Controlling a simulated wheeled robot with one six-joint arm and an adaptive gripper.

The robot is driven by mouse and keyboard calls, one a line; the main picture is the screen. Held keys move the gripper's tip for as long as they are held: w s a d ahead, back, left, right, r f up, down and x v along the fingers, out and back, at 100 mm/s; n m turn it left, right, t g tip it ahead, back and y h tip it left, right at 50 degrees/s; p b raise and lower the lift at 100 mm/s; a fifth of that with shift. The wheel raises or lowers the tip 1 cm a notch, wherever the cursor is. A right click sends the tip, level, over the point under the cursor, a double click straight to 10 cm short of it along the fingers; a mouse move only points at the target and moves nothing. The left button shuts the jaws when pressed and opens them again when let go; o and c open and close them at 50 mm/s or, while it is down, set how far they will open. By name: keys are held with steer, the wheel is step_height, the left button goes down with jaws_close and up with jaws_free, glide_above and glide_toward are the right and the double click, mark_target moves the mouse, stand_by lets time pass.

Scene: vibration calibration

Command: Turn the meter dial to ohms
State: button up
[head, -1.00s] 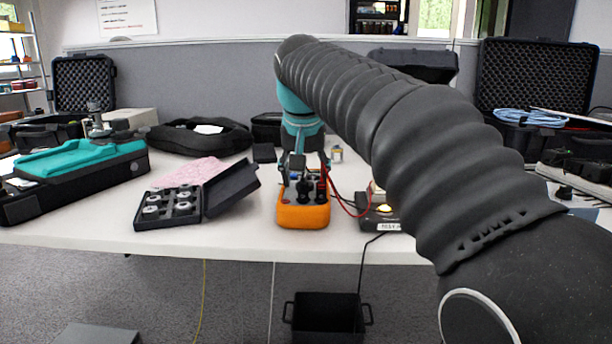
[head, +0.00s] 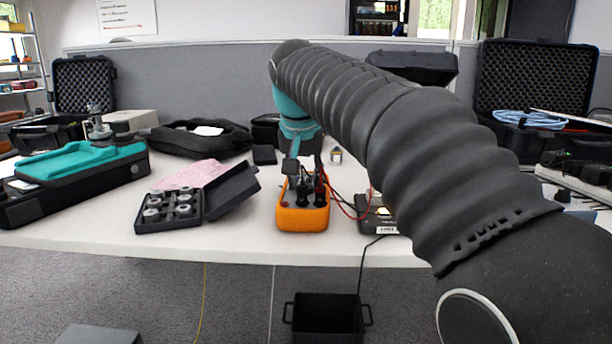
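The orange meter (head: 303,221) lies on the table near its front edge, with its dark face toward the back. Red and black leads run from it to the right. My gripper (head: 304,186) comes down from above over the meter's face, its fingers at or just above the dial area. The dial itself is hidden or too small to make out, and its setting cannot be read. I cannot tell whether the fingers touch the dial or how far apart they are.
A dark box (head: 380,216) with a label stands right of the meter. An open case of small weights (head: 168,211) lies to the left, with a pink cloth (head: 190,174) behind. A teal-topped device (head: 78,165) stands at far left. A black bin (head: 327,315) sits below the table edge.

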steer(key=shift+r, duration=0.1)
steer(key=shift+a+r+m+h+p, duration=0.15)
steer(key=shift+m+h+p, duration=0.35)
steer(key=shift+m+p, duration=0.7)
steer(key=shift+w+f+m+g+h+p, duration=0.15)
steer(key=shift+m+g+h+p, duration=0.2)
steer(key=shift+m+p, duration=0.65)
steer(key=shift+s+f+m+g+h+p, duration=0.15)
steer(key=shift+m+h+p, duration=0.45)
steer(key=shift+m, duration=0.6)
steer(key=shift+w, duration=0.1)
steer(key=o, duration=1.2)
steer(key=shift+c, duration=0.2)
steer(key=shift+r, duration=0.1)
steer(key=v, duration=1.2)
